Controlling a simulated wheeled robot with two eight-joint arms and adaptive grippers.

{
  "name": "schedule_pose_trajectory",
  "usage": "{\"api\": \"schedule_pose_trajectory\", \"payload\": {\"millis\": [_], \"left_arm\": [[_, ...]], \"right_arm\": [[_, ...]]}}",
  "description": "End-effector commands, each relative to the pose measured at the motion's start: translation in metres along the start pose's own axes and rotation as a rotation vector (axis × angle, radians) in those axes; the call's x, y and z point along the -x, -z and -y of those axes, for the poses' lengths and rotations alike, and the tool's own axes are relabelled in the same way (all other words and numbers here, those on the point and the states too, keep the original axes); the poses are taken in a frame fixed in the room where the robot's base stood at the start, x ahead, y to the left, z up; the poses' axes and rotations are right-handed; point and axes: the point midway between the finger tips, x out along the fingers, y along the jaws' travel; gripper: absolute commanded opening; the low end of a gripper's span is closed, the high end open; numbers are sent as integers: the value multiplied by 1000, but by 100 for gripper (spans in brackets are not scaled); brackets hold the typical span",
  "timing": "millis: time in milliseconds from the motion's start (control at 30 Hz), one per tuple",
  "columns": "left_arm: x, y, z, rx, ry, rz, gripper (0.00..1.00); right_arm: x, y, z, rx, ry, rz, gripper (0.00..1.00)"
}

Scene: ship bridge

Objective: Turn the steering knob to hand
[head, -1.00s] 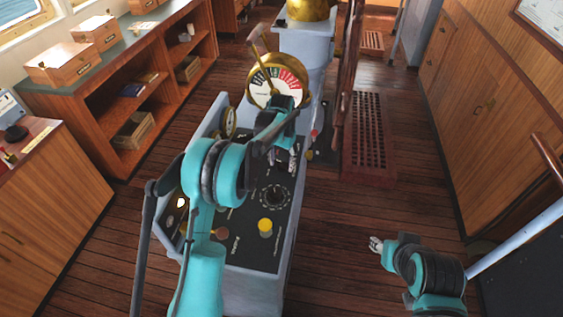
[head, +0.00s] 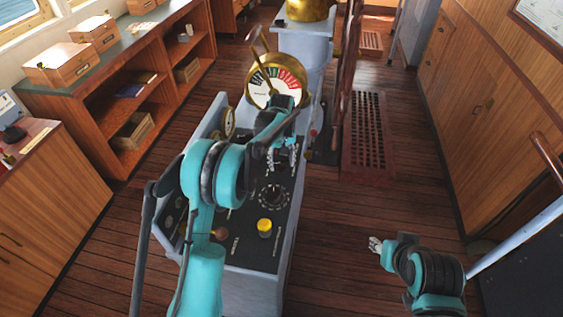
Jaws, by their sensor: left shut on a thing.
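A dark sloped console (head: 253,250) stands in the middle of the head view. My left gripper (head: 283,160) is down at its upper right part, shut on a small control on the panel. That control is mostly hidden by the fingers and my arm, so its pointer and the label for hand cannot be read. A round black dial knob (head: 273,196) with a white scale sits just below the gripper, apart from it. My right gripper (head: 376,244) is over the floor to the right, away from the console; its fingers are too small to judge.
A yellow button (head: 264,227) and a reddish-brown knob (head: 220,233) are lower on the panel. A brass telegraph dial (head: 275,82) with a lever stands behind it. A wooden grating (head: 368,135) lies on the floor.

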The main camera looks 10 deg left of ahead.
Motion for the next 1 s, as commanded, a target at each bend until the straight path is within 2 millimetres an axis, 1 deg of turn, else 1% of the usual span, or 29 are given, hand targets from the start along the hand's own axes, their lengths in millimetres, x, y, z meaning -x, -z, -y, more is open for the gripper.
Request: {"api": "schedule_pose_trajectory", "payload": {"millis": [200, 567, 600, 667, 700, 1000], "left_arm": [[0, 0, 0, 34, 0, 1, 24], [0, 0, 0, 39, 0, 1, 24], [0, 0, 0, 39, 0, 1, 56], [0, 0, 0, 39, 0, 1, 72], [0, 0, 0, 39, 0, 1, 74], [1, 0, 0, 38, 0, 0, 74]], "right_arm": [[0, 0, 0, 0, 0, 0, 40], [0, 0, 0, 0, 0, 0, 40], [0, 0, 0, 0, 0, 0, 40], [0, 0, 0, 0, 0, 0, 40], [0, 0, 0, 0, 0, 0, 40], [0, 0, 0, 0, 0, 0, 40]]}}
